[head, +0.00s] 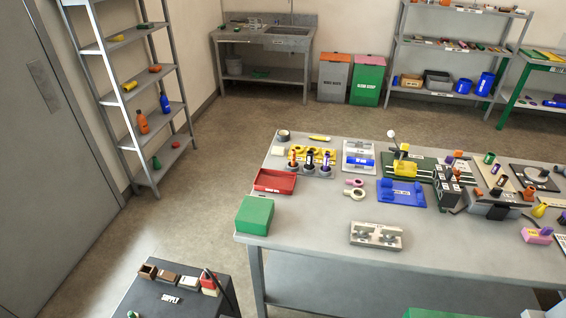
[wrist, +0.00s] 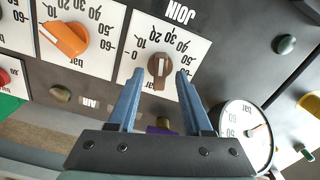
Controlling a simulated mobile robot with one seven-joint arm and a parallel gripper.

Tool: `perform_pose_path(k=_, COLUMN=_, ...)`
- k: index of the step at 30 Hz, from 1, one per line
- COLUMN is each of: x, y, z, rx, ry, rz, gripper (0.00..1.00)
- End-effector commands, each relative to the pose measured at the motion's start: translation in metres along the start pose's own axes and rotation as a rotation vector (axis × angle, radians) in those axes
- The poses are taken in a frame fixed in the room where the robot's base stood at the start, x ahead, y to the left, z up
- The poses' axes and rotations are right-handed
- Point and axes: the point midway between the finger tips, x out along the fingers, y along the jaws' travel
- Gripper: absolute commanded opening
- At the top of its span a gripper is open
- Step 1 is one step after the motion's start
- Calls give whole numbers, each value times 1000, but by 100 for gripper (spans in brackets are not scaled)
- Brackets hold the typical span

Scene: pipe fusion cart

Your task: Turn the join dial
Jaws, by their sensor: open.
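The join dial (wrist: 158,70) is a brown knob on a white scale plate marked "JOIN" and "bar"; the plate's lettering is upside down in the wrist view. The knob's narrow grip runs roughly up and down in the picture. My gripper (wrist: 160,76) is open, with one blue finger on either side of the knob. A gap shows between each fingertip and the knob. How deep the fingertips sit relative to the knob is hard to tell. My gripper does not show in the head view, and I cannot make out the dial there.
An orange dial (wrist: 64,40) sits left of the join dial. A round white gauge (wrist: 246,132) is close to the right finger. Dark green buttons (wrist: 286,44) lie farther right. In the head view, a grey workbench (head: 315,225) carries many tools and trays.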

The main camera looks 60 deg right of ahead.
Motion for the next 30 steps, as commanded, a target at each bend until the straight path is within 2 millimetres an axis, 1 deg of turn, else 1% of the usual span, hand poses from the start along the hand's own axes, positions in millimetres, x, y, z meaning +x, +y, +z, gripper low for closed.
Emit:
perform_pose_path(k=12, x=-75, y=0, z=0, rx=-1, ry=4, rz=-1, gripper=50)
perform_pose_path(k=18, x=-103, y=0, z=0, rx=0, ry=3, rz=-1, gripper=50)
perform_pose_path(k=23, x=-114, y=0, z=0, rx=0, ry=0, rz=0, gripper=50)
perform_pose_path(k=30, x=-116, y=0, z=1, rx=0, ry=-1, rz=0, gripper=50)
